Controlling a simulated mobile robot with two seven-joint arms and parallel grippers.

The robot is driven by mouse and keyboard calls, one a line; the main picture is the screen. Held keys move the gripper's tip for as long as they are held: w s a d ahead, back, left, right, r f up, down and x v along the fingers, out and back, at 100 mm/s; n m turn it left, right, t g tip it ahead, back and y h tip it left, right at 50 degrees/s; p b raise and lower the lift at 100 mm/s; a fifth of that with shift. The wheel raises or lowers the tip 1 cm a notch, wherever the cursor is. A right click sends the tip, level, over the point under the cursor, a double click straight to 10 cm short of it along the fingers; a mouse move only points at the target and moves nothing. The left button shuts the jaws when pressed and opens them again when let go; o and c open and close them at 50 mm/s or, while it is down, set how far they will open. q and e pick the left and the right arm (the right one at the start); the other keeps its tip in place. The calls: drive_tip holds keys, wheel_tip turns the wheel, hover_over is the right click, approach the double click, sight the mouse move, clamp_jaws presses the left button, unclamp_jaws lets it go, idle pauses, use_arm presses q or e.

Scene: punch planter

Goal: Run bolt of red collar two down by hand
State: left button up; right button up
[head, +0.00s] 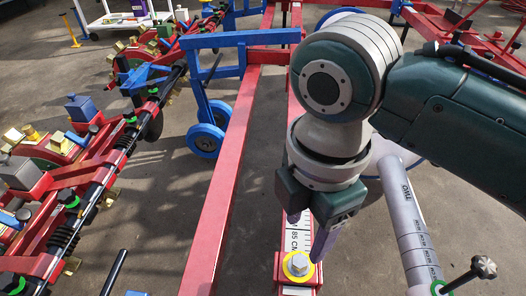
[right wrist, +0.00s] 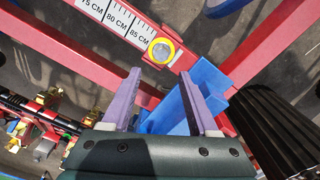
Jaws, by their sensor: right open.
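A silver bolt head (head: 298,264) sits in a yellow ring on a red collar (head: 283,270) around the red beam with the centimetre scale. In the right wrist view, the bolt head (right wrist: 161,51) lies just past the 85 CM mark, ahead of the fingertips. How far the bolt is screwed in is not clear. My right gripper (head: 309,230) points down above the bolt, open and empty. Its two purple fingers (right wrist: 161,75) are apart in the right wrist view, and the bolt is not between them. My left gripper is not in view.
A grey tube marked TWO (head: 405,215) stands right of the gripper, with a black star knob (head: 484,266) near its lower end. A second red beam (head: 224,185) runs to the left. Planter row units (head: 70,200) fill the left side. Bare floor (head: 165,225) lies between.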

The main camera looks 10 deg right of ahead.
sight(300, 261)
wheel_tip(300, 261, down, 8)
drive_tip(key=b, duration=0.3)
drive_tip(key=shift+s+d+b, duration=0.15)
drive_tip(key=shift+b, duration=0.15)
drive_tip(key=shift+f, duration=0.5)
drive_tip(key=shift+c, duration=1.3)
clamp_jaws()
